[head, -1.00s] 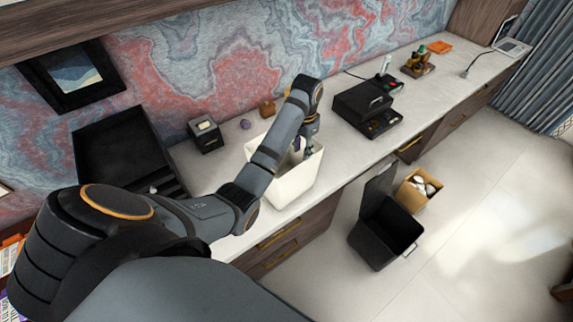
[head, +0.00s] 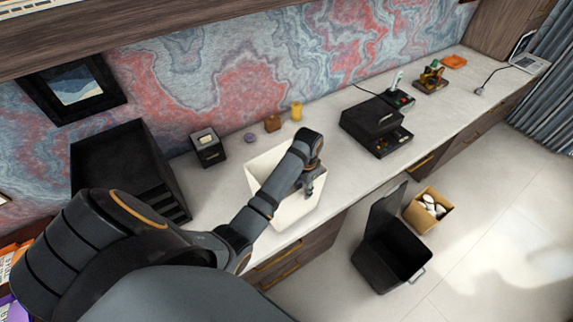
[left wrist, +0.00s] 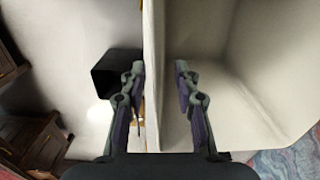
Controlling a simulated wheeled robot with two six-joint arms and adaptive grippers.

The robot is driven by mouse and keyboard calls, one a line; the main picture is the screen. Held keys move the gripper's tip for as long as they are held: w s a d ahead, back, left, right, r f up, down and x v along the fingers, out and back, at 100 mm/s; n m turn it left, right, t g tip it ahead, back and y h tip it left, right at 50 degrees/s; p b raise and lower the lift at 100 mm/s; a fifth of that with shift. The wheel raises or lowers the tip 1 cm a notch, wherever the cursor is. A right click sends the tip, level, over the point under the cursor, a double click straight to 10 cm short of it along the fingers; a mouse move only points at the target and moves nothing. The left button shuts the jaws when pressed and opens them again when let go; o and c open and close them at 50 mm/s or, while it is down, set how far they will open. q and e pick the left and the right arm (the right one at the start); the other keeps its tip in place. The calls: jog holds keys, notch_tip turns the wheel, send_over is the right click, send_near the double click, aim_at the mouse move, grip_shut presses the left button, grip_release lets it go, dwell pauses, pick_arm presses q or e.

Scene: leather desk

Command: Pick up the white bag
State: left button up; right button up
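The white bag (head: 289,216) stands open-topped on the counter in the middle of the head view. My left gripper (head: 309,187) is at its right-hand rim, partly in front of the bag. In the left wrist view my left gripper (left wrist: 160,72) is open, with its two fingers apart. The bag's wall (left wrist: 154,40) runs between them: one finger is over the inside of the bag (left wrist: 250,65), the other over the outside. I cannot tell whether either finger touches the wall. My right gripper is in neither view.
A black tray (head: 112,160) and small black box (head: 208,148) stand left of the bag. A black organizer (head: 372,120) stands to the right. On the floor below are an open black bin (head: 378,262) and a cardboard box (head: 411,214). Small items line the wall behind.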

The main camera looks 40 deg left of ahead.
pick_arm(q)
jog(key=shift+s+d+r, duration=0.1)
jog(key=shift+s+r, duration=0.15)
jog(key=shift+s, duration=0.15)
jog(key=c, duration=0.5)
jog(key=shift+w+f, duration=0.1)
jog(key=shift+w, duration=0.05)
grip_shut()
